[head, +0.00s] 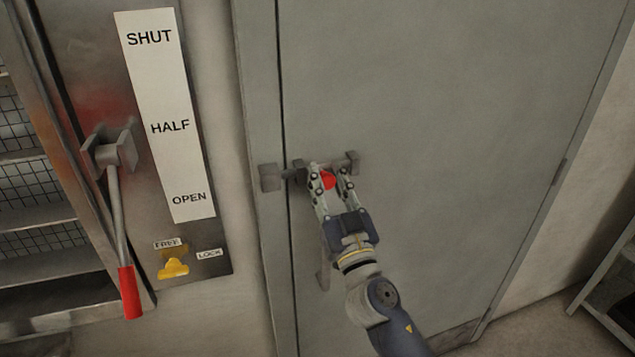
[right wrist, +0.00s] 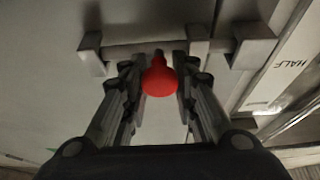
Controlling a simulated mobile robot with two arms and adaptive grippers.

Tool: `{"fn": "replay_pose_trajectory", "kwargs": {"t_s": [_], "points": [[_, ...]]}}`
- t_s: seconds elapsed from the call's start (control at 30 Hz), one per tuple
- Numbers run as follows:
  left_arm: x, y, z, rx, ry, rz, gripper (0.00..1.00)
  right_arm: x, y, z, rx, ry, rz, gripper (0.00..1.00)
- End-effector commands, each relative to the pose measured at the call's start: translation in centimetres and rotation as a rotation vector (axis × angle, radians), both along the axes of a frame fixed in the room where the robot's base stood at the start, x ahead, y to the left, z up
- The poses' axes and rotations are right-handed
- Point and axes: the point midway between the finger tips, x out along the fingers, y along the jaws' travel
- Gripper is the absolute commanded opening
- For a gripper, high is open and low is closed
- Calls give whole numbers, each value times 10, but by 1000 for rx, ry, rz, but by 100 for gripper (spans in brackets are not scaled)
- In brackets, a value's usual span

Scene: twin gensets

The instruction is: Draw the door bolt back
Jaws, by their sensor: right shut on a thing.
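The door bolt (head: 293,174) is a grey bar lying across the left edge of the grey door (head: 430,110). It runs through brackets on the door, and its left end reaches the keeper block (head: 268,177) on the frame. The bolt's red knob (head: 328,180) sits between the fingers of my right gripper (head: 332,178), which is shut on it. In the right wrist view the red knob (right wrist: 159,78) shows between both fingers, with the bar (right wrist: 140,48) behind it. My left gripper is not in view.
Left of the door, a lever with a red grip (head: 130,292) hangs down beside a SHUT/HALF/OPEN label (head: 165,115). A yellow latch (head: 173,264) sits below, between FREE and LOCK labels. A door handle (head: 323,270) is below the bolt. Shelving (head: 610,300) stands at lower right.

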Motion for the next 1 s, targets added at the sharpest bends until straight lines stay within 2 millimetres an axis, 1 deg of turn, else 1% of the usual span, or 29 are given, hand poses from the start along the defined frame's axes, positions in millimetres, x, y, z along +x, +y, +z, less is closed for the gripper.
{"fn": "replay_pose_trajectory", "kwargs": {"t_s": [0.03, 0.1, 0.23, 0.37, 0.6, 0.63, 0.67, 0.7, 0.73, 1.0], "points": [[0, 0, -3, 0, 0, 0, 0, 3, -10, -3, -2, 0, -5, 0], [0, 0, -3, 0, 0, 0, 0, 6, -20, -2, -2, 0, -4, 0], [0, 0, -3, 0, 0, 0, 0, 11, -34, -2, -3, 0, -3, 0], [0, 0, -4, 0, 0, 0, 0, 12, -39, -2, -2, 0, -3, 0], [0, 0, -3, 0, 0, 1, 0, 13, -39, -2, -3, 2, -5, 0], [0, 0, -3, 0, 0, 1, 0, 13, -40, -2, -3, 3, -5, 29], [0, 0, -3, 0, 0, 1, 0, 13, -40, -3, -3, 3, -6, 36], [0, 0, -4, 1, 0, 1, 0, 13, -40, -3, -3, 3, -6, 45], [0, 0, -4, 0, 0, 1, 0, 13, -39, -2, -3, 2, -5, 46], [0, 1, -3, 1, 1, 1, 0, 12, -38, -1, -1, 0, -2, 46]]}}
